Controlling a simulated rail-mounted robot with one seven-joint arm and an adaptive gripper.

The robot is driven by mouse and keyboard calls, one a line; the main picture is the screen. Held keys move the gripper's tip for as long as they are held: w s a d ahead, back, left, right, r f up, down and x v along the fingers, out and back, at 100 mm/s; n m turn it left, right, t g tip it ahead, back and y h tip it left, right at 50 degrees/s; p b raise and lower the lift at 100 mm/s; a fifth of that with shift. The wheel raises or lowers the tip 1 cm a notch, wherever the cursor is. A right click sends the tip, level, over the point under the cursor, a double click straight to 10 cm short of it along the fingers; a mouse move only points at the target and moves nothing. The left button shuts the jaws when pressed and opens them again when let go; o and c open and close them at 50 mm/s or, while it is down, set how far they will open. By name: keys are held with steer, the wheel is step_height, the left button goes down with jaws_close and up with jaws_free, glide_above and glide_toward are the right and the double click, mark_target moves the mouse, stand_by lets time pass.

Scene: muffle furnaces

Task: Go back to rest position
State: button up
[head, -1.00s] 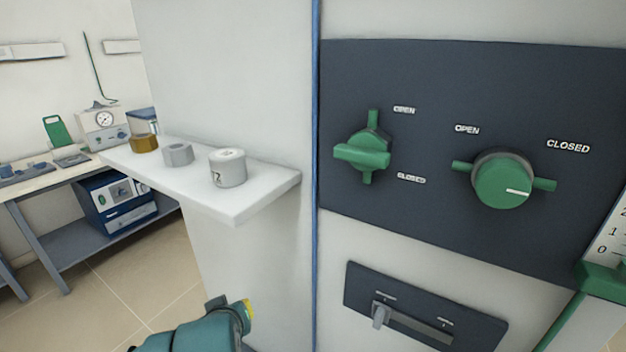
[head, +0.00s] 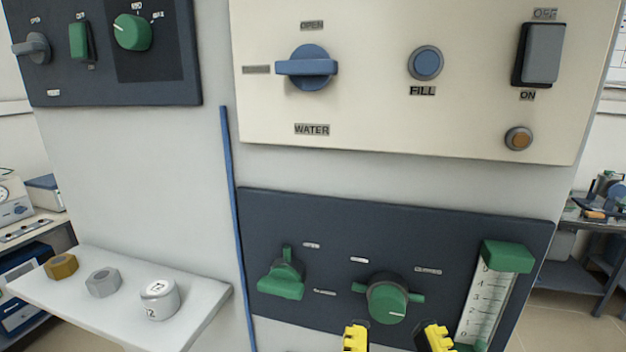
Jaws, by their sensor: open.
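My gripper (head: 397,338) shows at the bottom edge of the head view, with two yellow fingertips spread apart and nothing between them. The rest of the gripper and the arm are cut off below the frame. The fingertips appear just below a round green knob (head: 387,298) on the lower dark panel (head: 335,225); whether they touch the panel cannot be told. A green valve handle (head: 282,275) is to the left of that knob.
A cream panel (head: 370,110) above has a blue water knob (head: 307,67), a fill button and a switch. A white shelf (head: 190,310) at lower left carries a brass nut, a grey nut and a white cylinder (head: 159,299). A green-capped scale (head: 490,300) is at right.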

step_height(320, 180, up, 26)
steer(key=p, duration=2.3)
steer(key=shift+r, duration=0.1)
